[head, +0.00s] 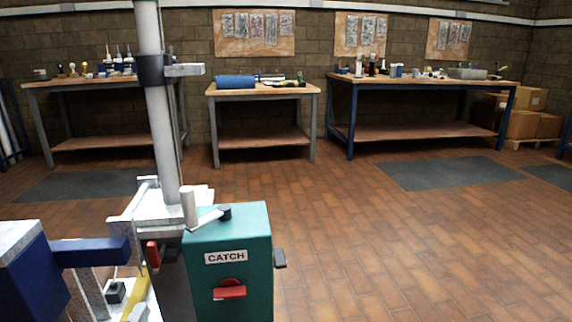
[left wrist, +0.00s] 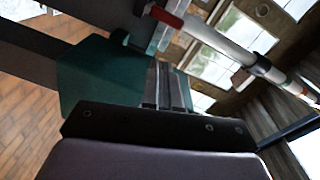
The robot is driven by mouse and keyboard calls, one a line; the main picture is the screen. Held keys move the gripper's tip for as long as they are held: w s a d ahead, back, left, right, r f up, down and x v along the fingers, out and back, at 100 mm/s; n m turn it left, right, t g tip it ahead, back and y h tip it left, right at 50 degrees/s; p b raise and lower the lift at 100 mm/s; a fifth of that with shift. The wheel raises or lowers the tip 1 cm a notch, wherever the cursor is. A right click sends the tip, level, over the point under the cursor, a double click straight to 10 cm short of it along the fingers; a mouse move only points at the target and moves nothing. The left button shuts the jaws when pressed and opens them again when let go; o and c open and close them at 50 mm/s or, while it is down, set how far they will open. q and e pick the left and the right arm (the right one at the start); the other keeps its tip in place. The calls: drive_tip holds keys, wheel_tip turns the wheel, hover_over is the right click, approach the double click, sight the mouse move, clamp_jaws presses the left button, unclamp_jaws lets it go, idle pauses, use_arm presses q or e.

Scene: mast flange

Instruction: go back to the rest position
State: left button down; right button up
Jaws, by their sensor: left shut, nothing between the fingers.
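My left gripper (left wrist: 168,82) shows in the left wrist view, with its grey fingers together and nothing between them. The dark palm of the gripper fills the bottom of that view. A teal box shows just beyond and to the left of the fingers; I cannot tell whether they touch it. In the head view, blue and white parts stand at the lower left, and the fingertips are hard to make out there. My right gripper is in neither view.
The teal box (head: 229,273) marked CATCH, with a red lever, stands beside an upright grey mast (head: 160,110). A left bench (head: 100,82), middle bench (head: 262,91) and right bench (head: 425,83) line the back wall. The tiled floor (head: 400,250) at right is clear.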

use_arm(q)
drive_tip(key=s+d+n+g+h, duration=0.3)
drive_tip(key=s+d+n+h, duration=0.2)
drive_tip(key=s+d, duration=0.45)
drive_tip(key=s+d+n+g+h, duration=0.2)
drive_tip(key=s+d+n+h, duration=0.4)
drive_tip(key=d, duration=0.7)
drive_tip(key=s+a+r+y+p, duration=0.1)
drive_tip(key=a+r+p, duration=0.2)
drive_tip(key=p, duration=0.7)
drive_tip(key=s+a+r+g+y+p, duration=0.1)
drive_tip(key=s+a+r+y+p, duration=0.1)
drive_tip(key=a+r+p, duration=0.2)
drive_tip(key=s+a+r+y+p, duration=0.1)
drive_tip(key=r+p, duration=0.7)
drive_tip(key=p, duration=0.9)
drive_tip(key=a+y, duration=0.1)
drive_tip(key=a, duration=0.1)
drive_tip(key=shift+s+a+g, duration=0.3)
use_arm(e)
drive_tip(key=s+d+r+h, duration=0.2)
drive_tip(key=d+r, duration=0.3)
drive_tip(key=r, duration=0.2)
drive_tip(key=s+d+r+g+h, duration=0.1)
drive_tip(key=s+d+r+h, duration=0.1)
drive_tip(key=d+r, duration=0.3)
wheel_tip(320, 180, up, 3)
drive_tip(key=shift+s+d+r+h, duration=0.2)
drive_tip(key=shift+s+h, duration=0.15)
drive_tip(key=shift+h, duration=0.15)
